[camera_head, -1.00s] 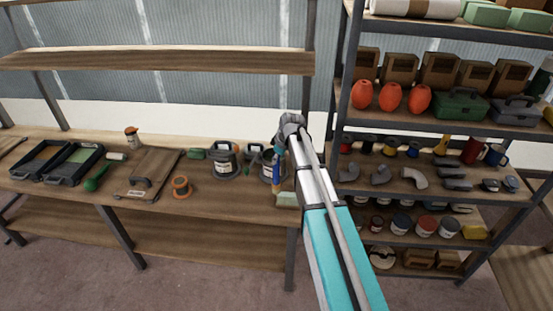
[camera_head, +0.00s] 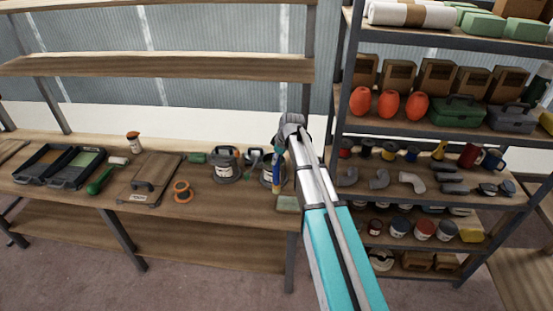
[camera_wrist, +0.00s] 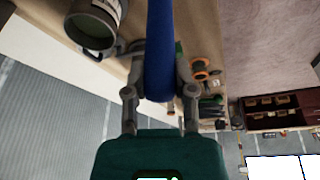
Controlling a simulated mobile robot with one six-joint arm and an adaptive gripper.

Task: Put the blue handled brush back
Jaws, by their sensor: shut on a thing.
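The blue handle of the brush (camera_wrist: 159,50) is between the fingers of my gripper (camera_wrist: 160,95) in the wrist view, and the gripper is shut on it. In the head view the brush (camera_head: 276,175) hangs near upright over the right end of the workbench, with its handle up and a lighter lower part. A can stands right behind it; whether they touch I cannot tell. My gripper's fingertips are mostly hidden by my arm in the head view. The bristle end is out of the wrist view.
Cans (camera_head: 224,165) stand on the workbench (camera_head: 225,205) to the left. A pale green block (camera_head: 287,203) lies at the bench's right end. An orange spool (camera_head: 183,190) and a board (camera_head: 150,180) lie further left. A loaded shelf rack (camera_head: 346,100) stands to the right.

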